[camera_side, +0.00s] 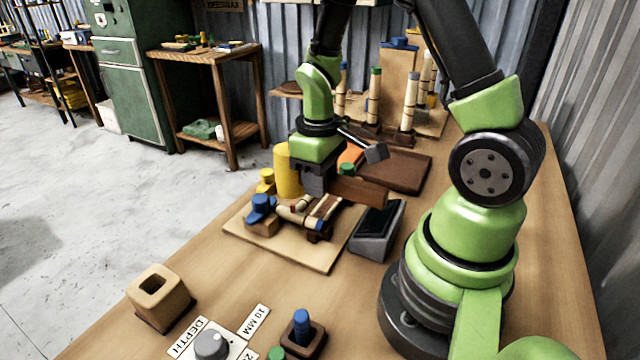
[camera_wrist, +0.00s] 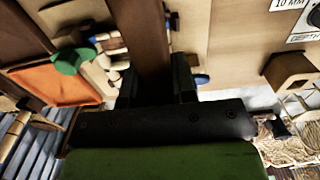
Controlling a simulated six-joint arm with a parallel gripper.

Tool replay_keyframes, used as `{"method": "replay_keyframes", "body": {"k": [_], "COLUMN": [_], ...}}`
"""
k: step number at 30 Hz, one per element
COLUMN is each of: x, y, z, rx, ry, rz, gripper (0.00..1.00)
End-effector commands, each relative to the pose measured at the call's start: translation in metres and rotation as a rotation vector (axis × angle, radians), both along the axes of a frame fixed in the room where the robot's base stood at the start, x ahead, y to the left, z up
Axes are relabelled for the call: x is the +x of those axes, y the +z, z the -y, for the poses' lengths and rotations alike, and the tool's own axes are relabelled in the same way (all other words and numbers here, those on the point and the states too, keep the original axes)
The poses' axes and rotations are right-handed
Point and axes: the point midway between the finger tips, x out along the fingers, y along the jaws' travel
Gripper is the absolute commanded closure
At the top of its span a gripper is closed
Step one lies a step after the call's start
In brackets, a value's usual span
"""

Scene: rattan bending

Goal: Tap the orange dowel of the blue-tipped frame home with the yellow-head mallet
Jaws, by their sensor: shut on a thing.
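My gripper (camera_side: 317,186) is shut on the brown handle (camera_side: 360,192) of the mallet, just above the workboard. The mallet's yellow head (camera_side: 287,170) stands left of the gripper in the side view. In the wrist view the handle (camera_wrist: 147,40) runs up from between the fingers (camera_wrist: 155,88); no yellow head is seen there. A blue-tipped piece (camera_side: 260,207) sits on the board, left of and below the gripper. Pale rattan lengths with dark bands (camera_side: 322,208) lie beside it, under the handle. I cannot make out the orange dowel; the handle and gripper cover part of this area.
The pale board (camera_side: 310,255) lies on the wooden bench. A dark, slanted-top box (camera_side: 378,232) stands at its right. A brown tray (camera_side: 405,170) and upright tipped posts (camera_side: 374,95) are behind. A hollow wooden block (camera_side: 160,297) and depth dial (camera_side: 211,345) are in front.

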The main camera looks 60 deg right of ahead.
Motion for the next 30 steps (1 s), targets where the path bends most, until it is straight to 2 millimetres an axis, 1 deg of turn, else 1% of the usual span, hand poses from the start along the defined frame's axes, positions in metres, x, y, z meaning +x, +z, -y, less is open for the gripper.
{"method": "replay_keyframes", "body": {"k": [11,13,16,19,27,30], "x": [0.000,0.000,-0.001,0.000,0.001,0.001], "y": [-0.001,-0.008,-0.026,-0.039,-0.035,-0.028], "z": [0.000,0.000,0.000,0.000,0.000,0.000], "rx": [0.000,0.001,0.002,0.001,-0.001,-0.002], "ry": [0.000,0.001,0.001,0.000,0.000,0.001], "rz": [0.001,-0.002,-0.006,-0.003,0.003,0.005], "gripper": [1.00,1.00,1.00,1.00,1.00,1.00]}}
